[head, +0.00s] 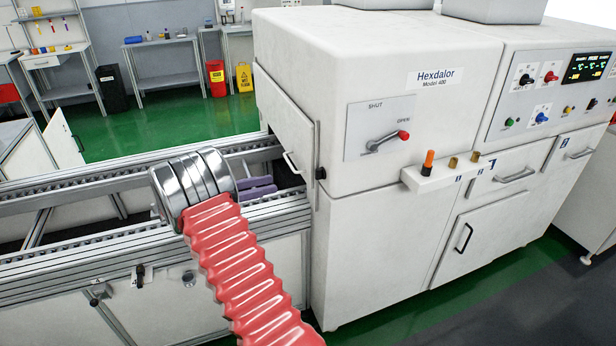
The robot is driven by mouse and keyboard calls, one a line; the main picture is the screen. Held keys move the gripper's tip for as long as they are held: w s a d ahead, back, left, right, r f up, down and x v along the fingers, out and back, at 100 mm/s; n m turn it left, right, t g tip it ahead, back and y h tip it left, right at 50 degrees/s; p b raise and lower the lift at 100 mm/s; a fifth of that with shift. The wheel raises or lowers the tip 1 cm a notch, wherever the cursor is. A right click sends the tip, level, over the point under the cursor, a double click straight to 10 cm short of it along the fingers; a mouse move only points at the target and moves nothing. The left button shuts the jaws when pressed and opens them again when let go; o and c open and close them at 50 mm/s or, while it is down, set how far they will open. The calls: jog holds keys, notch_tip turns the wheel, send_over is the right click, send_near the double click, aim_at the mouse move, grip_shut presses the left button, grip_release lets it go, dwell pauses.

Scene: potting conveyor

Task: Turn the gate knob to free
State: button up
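A small dark knob (139,271) on a pale plate sits on the conveyor's front side, low at the left. It may be the gate knob; its markings are too small to read, so I cannot tell its setting. My gripper (262,188) has two purple fingers that point right over the conveyor, past the ribbed metal end of my red arm. The fingers look apart, with a gap between them and nothing seen held. They are above and to the right of the knob, well away from it. My arm hides part of the conveyor.
The white Hexdalor machine (375,70) stands at the right. Its red-tipped lever (388,140) points toward OPEN. A small shelf (447,174) with short pegs juts out from its front. The conveyor (75,250) runs left from the machine. A round fitting (188,278) sits right of the knob.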

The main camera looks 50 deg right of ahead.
aim_at(319, 174)
jog(key=shift+d, duration=0.1)
dwell(0.3)
jog(key=x, duration=1.3)
jog(key=shift+d, duration=0.3)
jog(key=shift+s, duration=0.1)
jog(key=shift+c, duration=0.6)
grip_shut()
jog(key=shift+a, duration=0.1)
